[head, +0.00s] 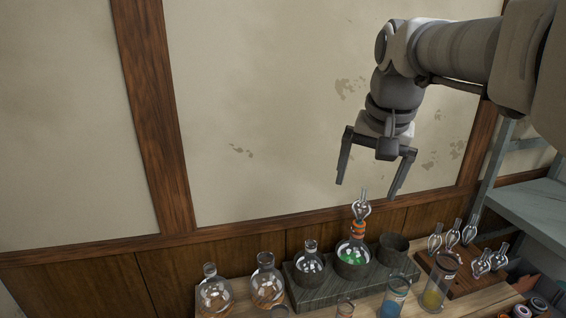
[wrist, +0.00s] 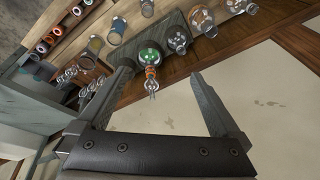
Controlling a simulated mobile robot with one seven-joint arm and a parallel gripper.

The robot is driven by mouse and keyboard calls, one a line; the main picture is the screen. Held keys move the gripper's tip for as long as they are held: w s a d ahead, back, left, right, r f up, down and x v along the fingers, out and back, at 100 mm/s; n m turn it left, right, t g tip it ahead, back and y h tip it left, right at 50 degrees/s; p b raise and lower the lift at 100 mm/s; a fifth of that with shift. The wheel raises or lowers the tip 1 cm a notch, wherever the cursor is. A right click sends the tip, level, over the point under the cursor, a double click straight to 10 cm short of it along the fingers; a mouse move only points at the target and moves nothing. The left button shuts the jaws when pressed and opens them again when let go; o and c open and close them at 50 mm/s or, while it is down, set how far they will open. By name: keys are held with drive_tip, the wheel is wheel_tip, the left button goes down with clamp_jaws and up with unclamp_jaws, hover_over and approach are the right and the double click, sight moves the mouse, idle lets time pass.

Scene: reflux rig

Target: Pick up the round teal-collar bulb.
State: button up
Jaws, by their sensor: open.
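Several clear glass bulbs (head: 453,238) stand in a brown wooden rack (head: 462,285) at the right of the bench. They also show small at the left of the wrist view (wrist: 70,75). I cannot make out a teal collar on any of them. Another glass bulb (head: 361,210) stands upright above an orange collar on the green-liquid flask (head: 351,262). My gripper (head: 367,188) is open and empty, pointing down above that flask. In the wrist view its two fingers (wrist: 160,77) are spread apart, with the orange-collared bulb showing between them.
A dark stone block (head: 310,298) holds the green flask, a clear flask (head: 310,265) and an empty cup-like well (head: 393,247). Loose round flasks (head: 214,292) stand left. Blue (head: 394,298) and yellow (head: 439,285) cylinders stand in front. A grey shelf (head: 525,207) stands right; a wall lies behind.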

drive_tip(key=w+d+r+m+g+p, duration=0.1)
drive_tip(key=w+d+m+p, duration=0.2)
drive_tip(key=w, duration=0.9)
drive_tip(key=m+g, duration=0.2)
drive_tip(key=m, duration=0.3)
hover_over(364, 189)
wheel_tip(364, 189, down, 6)
wheel_tip(364, 189, down, 11)
drive_tip(key=shift+w+f+b, duration=0.1)
drive_tip(key=shift+b, duration=0.7)
drive_tip(key=shift+w+d+f, duration=0.1)
drive_tip(key=shift+f, duration=1.35)
drive_tip(key=shift+w+d+f, duration=0.1)
drive_tip(key=shift+f, duration=1.3)
drive_tip(key=c, duration=1.2)
drive_tip(key=shift+o, duration=0.2)
drive_tip(key=shift+r, duration=0.15)
